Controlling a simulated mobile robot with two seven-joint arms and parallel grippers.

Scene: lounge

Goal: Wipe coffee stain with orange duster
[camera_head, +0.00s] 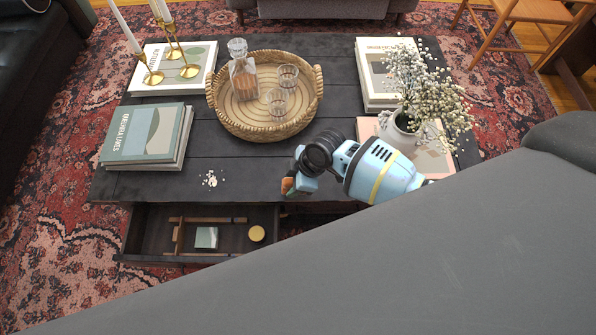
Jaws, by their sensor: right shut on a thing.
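My right gripper (292,188) is over the front edge of the dark coffee table, its arm coming in from the right. It is shut on a small orange thing, likely the orange duster (287,185), mostly hidden by the gripper. A small pale, speckled patch (210,180) lies on the table's front left part, apart from the gripper and to its left. It may be the stain; its colour is whitish. My left gripper is not in view.
The coffee table (255,180) carries a wicker tray (225,119) with a decanter and glasses, books (146,135), candlesticks and a flower vase (398,135). Its drawer (150,232) is open below the left front. A large grey surface (430,260) fills the lower right.

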